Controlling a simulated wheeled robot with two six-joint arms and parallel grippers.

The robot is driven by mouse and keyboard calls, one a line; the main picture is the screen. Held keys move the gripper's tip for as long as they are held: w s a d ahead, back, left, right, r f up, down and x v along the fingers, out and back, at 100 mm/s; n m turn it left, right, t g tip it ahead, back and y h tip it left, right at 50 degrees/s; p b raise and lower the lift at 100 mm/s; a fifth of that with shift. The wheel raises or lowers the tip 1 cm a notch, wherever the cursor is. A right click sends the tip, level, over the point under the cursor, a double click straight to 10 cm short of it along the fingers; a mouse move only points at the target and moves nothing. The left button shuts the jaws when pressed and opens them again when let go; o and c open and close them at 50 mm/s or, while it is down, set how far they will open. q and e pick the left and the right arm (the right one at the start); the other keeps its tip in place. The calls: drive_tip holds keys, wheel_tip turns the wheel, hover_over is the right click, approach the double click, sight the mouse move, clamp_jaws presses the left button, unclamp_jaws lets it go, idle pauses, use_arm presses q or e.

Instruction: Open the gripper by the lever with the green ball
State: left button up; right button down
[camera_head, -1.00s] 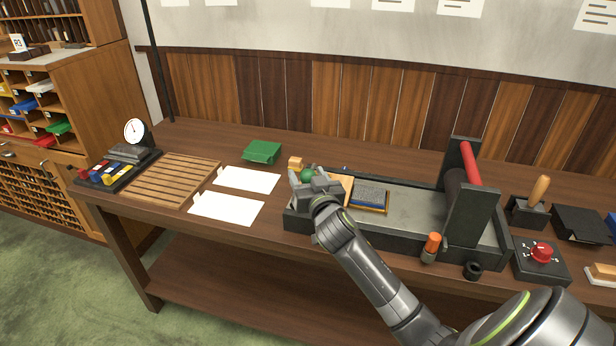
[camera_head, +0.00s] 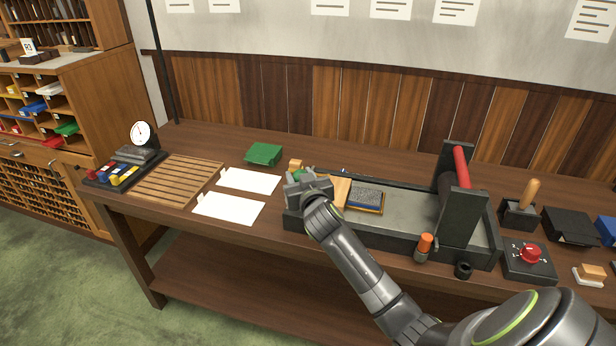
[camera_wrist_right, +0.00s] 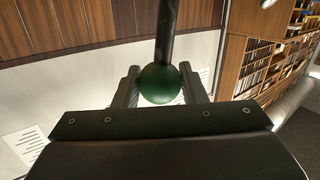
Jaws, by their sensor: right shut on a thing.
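The green ball (camera_wrist_right: 159,84) sits on the end of a dark lever rod (camera_wrist_right: 165,35) in the right wrist view. My right gripper (camera_wrist_right: 159,88) is shut on the ball, with one finger on each side. In the head view my right gripper (camera_head: 298,181) is at the left end of the press bed (camera_head: 413,219). The gripper that the lever works cannot be made out. My left gripper is not in view.
A type block (camera_head: 366,198) lies on the bed, with a roller with a red handle (camera_head: 461,167) at right. White sheets (camera_head: 229,207) and a slatted wooden rack (camera_head: 172,182) lie to the left. A green stack (camera_head: 263,154) stands behind. An orange-topped tool (camera_head: 424,245) stands in front.

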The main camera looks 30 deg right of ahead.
use_arm(q)
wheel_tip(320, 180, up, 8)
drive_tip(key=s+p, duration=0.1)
drive_tip(key=p, duration=0.6)
use_arm(e)
drive_tip(key=w+a+f+n+g+h, duration=0.1)
drive_tip(key=w+a+f+n+g, duration=0.1)
drive_tip(key=w+a+n+g, duration=0.3)
drive_tip(key=shift+w+n, duration=0.3)
drive_tip(key=shift+n, duration=0.2)
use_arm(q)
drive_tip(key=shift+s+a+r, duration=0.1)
use_arm(e)
drive_tip(key=c, duration=0.9)
unclamp_jaws()
drive_tip(key=shift+w, duration=0.1)
drive_tip(key=shift+c, duration=0.2)
drive_tip(key=shift+r, duration=0.1)
use_arm(q)
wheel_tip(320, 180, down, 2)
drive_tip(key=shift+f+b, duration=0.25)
drive_tip(key=shift+b, duration=0.95)
use_arm(e)
drive_tip(key=v, duration=1.7)
drive_tip(key=shift+a, duration=0.2)
